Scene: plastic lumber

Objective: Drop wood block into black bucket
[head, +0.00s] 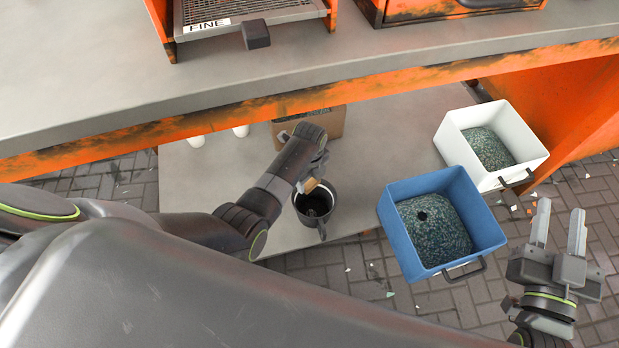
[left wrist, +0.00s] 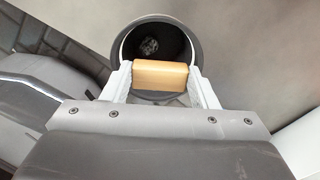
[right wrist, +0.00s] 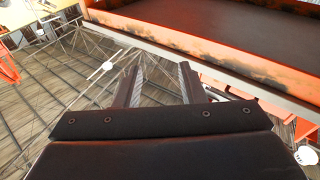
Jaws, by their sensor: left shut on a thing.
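The wood block (left wrist: 160,75) is a small tan block held between the fingers of my left gripper (left wrist: 160,80) in the left wrist view. In the head view the block (head: 311,184) shows small at the end of my left arm. The black bucket (head: 326,215) stands on the lower grey shelf, and the block is over its opening. In the left wrist view the bucket (left wrist: 196,45) has a dark inside with a greyish lump in it. My right gripper (head: 557,236) is open and empty at the right, away from the bucket.
A blue bin (head: 396,236) and a white bin (head: 450,140), both with green-grey granules, stand right of the bucket. A cardboard box (head: 333,124) is behind my left arm. The grey upper counter (head: 330,70) with orange edging overhangs the shelf.

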